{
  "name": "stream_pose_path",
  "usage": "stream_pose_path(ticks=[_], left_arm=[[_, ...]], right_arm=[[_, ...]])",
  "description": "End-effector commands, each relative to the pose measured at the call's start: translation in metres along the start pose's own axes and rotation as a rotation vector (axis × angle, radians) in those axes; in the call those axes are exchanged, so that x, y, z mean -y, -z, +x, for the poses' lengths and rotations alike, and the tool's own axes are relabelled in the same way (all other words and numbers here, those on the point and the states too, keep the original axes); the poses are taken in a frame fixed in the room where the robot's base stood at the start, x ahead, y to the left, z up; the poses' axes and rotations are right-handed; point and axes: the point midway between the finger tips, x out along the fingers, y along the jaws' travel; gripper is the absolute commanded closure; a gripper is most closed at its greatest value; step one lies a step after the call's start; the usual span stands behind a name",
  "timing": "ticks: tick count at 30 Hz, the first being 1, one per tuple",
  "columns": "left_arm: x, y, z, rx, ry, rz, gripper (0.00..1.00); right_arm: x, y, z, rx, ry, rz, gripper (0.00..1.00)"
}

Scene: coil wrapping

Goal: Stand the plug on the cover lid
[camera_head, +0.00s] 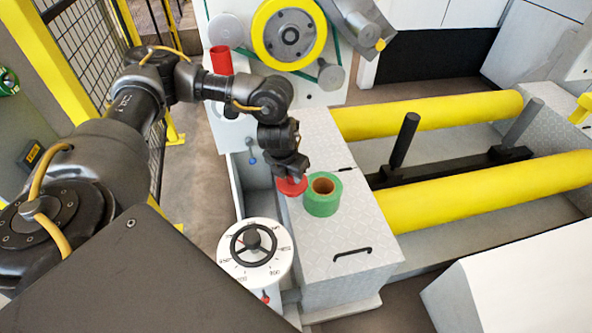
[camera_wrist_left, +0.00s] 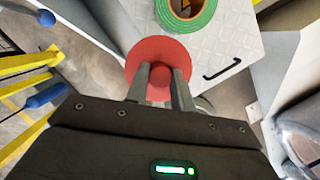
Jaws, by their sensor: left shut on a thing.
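The plug (camera_head: 291,187) is red with a round, wide flange. It also shows in the left wrist view (camera_wrist_left: 145,56). My left gripper (camera_head: 290,177) is shut on its narrower middle part, and the fingers partly hide it. In the left wrist view the gripper (camera_wrist_left: 160,84) has one finger on each side of the plug. The cover lid (camera_head: 340,238) is a grey checkered plate, also in the left wrist view (camera_wrist_left: 232,38). The plug is over the lid's left part, beside the green roll; whether it touches the lid I cannot tell. My right gripper is not in view.
A green tape roll (camera_head: 322,205) with a brown core stands on the lid, close right of the plug. A black handle (camera_head: 352,253) is on the lid's front part. A white dial with a handwheel (camera_head: 254,248) stands left of the lid. Yellow rollers (camera_head: 480,190) lie to the right.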

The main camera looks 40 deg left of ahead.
Motion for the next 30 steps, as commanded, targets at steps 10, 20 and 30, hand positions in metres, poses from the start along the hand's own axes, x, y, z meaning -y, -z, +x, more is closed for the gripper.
stream_pose_path(ticks=[10, 20, 30], left_arm=[[0.013, -0.004, -0.006, 0.002, -0.058, -0.206, 0.99], [0.038, -0.010, -0.023, 0.006, -0.216, -0.764, 0.99], [0.066, -0.016, -0.054, 0.004, -0.431, -1.549, 0.99]], right_arm=[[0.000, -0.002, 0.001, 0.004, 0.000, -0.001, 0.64], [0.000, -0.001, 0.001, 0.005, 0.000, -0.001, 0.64], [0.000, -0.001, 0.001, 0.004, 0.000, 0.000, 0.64]])
